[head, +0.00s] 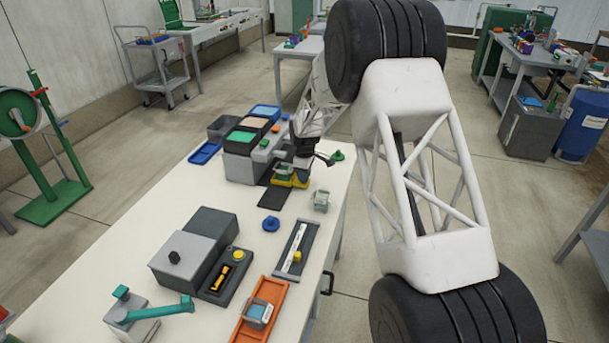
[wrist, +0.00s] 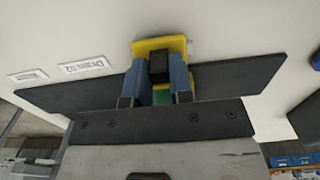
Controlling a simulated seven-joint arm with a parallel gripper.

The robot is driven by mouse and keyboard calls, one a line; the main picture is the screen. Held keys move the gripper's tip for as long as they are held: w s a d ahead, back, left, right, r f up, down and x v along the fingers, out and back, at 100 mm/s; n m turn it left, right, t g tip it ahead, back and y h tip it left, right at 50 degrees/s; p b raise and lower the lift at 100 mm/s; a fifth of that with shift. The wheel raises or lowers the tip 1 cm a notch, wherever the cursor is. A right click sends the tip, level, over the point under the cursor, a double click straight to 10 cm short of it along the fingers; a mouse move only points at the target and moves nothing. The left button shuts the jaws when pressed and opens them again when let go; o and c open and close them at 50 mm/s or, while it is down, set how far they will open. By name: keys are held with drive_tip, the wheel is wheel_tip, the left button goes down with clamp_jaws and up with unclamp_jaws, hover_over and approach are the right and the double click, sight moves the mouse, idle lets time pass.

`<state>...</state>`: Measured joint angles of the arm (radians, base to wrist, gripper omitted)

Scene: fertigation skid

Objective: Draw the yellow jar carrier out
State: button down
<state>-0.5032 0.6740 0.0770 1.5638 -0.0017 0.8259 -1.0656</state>
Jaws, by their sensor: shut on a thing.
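The yellow jar carrier (head: 291,182) is at the right side of the grey dosing unit (head: 243,165), near the table's right edge. A greenish jar (head: 285,169) appears to sit on it. In the wrist view, the carrier's yellow plate (wrist: 151,46) shows beyond the fingertips, with a black grip (wrist: 159,66) in front. My gripper (wrist: 159,75) has its two blue-grey fingers shut on this grip, one on each side. It also shows in the head view (head: 302,164), where my dark wrist partly hides the carrier.
A dark strip (head: 273,194) lies beside the carrier. A small grey-green part (head: 321,201), a blue knob (head: 271,224) and a green knob (head: 337,155) stand nearby. A grey tray (head: 293,250) and an orange tray (head: 261,311) lie closer. White tabletop is clear left of centre.

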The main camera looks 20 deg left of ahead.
drive_tip(key=shift+s+a, duration=0.1)
drive_tip(key=shift+s, duration=5.65)
drive_tip(key=c, duration=1)
unclamp_jaws()
drive_tip(key=shift+s, duration=0.1)
drive_tip(key=shift+r, duration=0.4)
wheel_tip(320, 180, up, 7)
